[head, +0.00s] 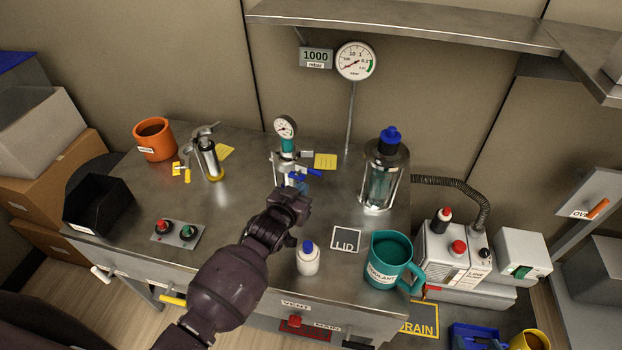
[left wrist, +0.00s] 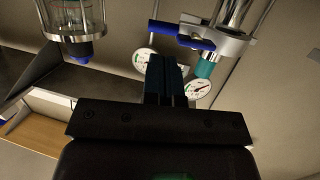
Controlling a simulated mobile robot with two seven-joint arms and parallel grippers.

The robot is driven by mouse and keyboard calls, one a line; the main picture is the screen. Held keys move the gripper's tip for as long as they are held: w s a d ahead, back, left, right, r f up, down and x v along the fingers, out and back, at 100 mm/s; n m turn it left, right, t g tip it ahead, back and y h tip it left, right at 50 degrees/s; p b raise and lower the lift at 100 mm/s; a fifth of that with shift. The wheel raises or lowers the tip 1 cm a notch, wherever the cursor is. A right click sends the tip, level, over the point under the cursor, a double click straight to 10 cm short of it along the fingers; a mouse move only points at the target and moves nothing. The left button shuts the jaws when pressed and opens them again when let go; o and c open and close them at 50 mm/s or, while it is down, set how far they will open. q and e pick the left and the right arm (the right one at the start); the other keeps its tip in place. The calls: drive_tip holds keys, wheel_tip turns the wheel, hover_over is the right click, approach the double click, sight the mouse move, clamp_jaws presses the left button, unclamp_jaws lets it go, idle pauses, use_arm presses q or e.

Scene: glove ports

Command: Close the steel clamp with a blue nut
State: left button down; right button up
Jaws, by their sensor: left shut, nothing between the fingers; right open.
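The steel clamp (head: 281,170) sits around the metal post under a teal part with a dial gauge (head: 285,128). Its blue nut (head: 308,174) sticks out to the right. In the left wrist view, upside down, the clamp (left wrist: 234,46) and the long blue piece (left wrist: 182,36) show just beyond my fingers. My left gripper (head: 293,193) is just in front of and below the clamp and hides part of it. In the left wrist view its fingers (left wrist: 166,78) are shut and empty, close to the blue piece; I cannot tell whether they touch. My right gripper is not in view.
A caged glass vessel (head: 380,178) with a blue knob stands right of the clamp. A teal jug (head: 388,262) and white bottle (head: 308,262) stand at the bench front. A steel can with yellow parts (head: 208,158) and an orange pot (head: 154,142) are left. A shelf (head: 410,27) overhangs.

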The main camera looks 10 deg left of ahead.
sight(317, 173)
use_arm(q)
drive_tip(key=x, duration=0.4)
drive_tip(key=shift+w, duration=0.1)
drive_tip(key=shift+x, duration=0.9)
drive_tip(key=shift+d+b+x, duration=0.15)
drive_tip(key=shift+b+x, duration=0.3)
drive_tip(key=shift+x, duration=0.3)
drive_tip(key=shift+d+b+x, duration=0.15)
drive_tip(key=shift+b+x, duration=0.25)
drive_tip(key=shift+x, duration=0.35)
drive_tip(key=shift+w+d+r, duration=0.1)
drive_tip(key=shift+w+r, duration=0.05)
drive_tip(key=shift+w, duration=0.15)
drive_tip(key=shift+r, duration=0.2)
drive_tip(key=shift+s+r, duration=0.1)
